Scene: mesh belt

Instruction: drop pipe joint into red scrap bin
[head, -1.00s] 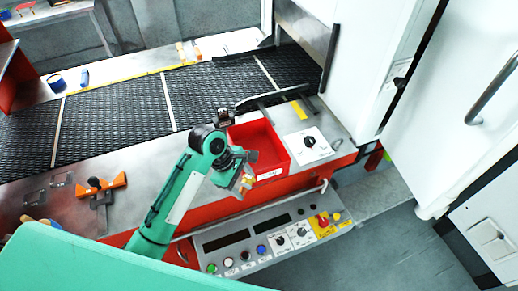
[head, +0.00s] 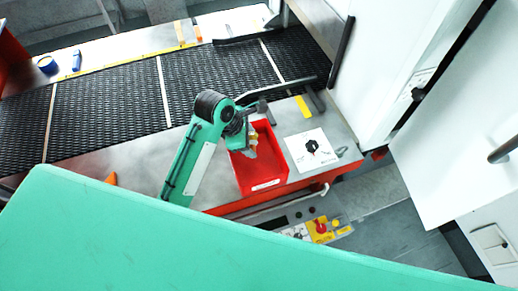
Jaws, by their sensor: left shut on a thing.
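The red scrap bin (head: 265,180) stands on the metal ledge in front of the belt, open side up. My left gripper (head: 252,150) is over the bin's left part, pointing down. It is shut on the pipe joint (head: 252,153), a small brass-coloured piece that shows only in part at the fingertips. I cannot tell how high the joint is above the bin floor. My right gripper is not in view.
The black mesh belt (head: 108,105) runs behind the ledge. A white panel with a black knob (head: 312,147) is right of the bin. A control panel with a red button (head: 320,227) is below. A blue tape roll (head: 47,64) lies at the back left.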

